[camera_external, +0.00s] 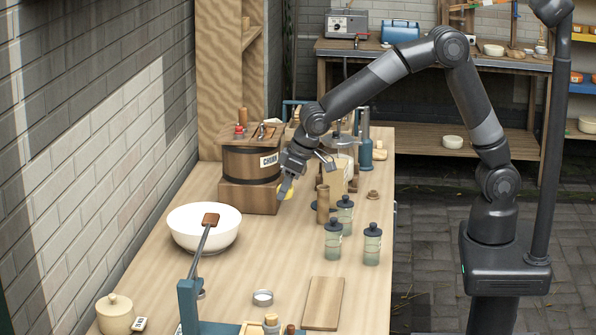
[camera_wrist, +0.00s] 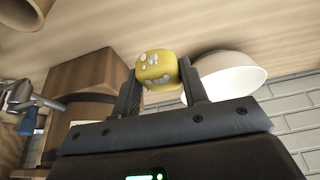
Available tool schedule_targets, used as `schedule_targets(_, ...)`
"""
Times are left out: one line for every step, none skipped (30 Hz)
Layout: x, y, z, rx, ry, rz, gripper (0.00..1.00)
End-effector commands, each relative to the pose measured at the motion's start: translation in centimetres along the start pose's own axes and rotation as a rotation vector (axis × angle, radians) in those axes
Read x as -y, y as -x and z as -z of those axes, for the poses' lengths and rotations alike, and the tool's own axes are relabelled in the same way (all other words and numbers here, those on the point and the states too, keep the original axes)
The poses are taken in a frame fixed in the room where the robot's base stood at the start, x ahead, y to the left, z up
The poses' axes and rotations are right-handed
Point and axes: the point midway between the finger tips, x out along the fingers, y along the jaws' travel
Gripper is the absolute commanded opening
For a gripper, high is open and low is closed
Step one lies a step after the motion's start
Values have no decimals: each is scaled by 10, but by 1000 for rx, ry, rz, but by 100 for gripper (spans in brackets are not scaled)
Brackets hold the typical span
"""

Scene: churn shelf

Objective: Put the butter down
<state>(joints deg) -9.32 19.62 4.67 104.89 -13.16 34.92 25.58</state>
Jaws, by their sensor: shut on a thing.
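The butter (camera_wrist: 157,68) is a small yellow block with pale spots, held between the two fingers of my gripper (camera_wrist: 160,88) in the wrist view. In the external view my gripper (camera_external: 287,187) points down beside the wooden churn (camera_external: 250,165), near its right front side. A bit of yellow butter (camera_external: 287,192) shows at the fingertips there, mostly hidden by a finger. I cannot tell whether it touches the table.
A white bowl (camera_external: 204,228) stands left in front of the churn; it also shows in the wrist view (camera_wrist: 228,75). Several glass jars (camera_external: 372,244) and a wooden cylinder (camera_external: 322,204) stand to the right. A wooden board (camera_external: 323,303) lies at the front. The table between bowl and jars is clear.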

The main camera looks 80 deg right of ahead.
Motion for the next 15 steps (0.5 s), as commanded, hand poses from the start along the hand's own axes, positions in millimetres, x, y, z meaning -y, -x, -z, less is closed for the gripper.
schedule_targets(-7, 0, 1, -2, 10, 4, 18)
schedule_targets(-10, -1, 1, -3, 18, 7, 18)
schedule_targets(-13, -1, 2, -5, 26, 10, 18)
schedule_targets(-14, -1, 2, -6, 31, 12, 18)
schedule_targets(-15, -2, 1, -6, 37, 14, 18)
schedule_targets(-16, -6, 0, -5, 41, 15, 18)
schedule_targets(-17, -9, -2, -4, 43, 16, 18)
schedule_targets(-17, -14, -3, -4, 45, 16, 18)
schedule_targets(-18, -21, -6, -4, 47, 16, 18)
schedule_targets(-17, -26, -9, -3, 47, 16, 18)
schedule_targets(-17, -32, -11, -3, 47, 17, 18)
schedule_targets(-17, -39, -14, -3, 46, 16, 18)
schedule_targets(-17, -44, -16, -4, 46, 16, 18)
schedule_targets(-17, -48, -17, -4, 47, 16, 18)
schedule_targets(-17, -53, -19, -5, 47, 16, 18)
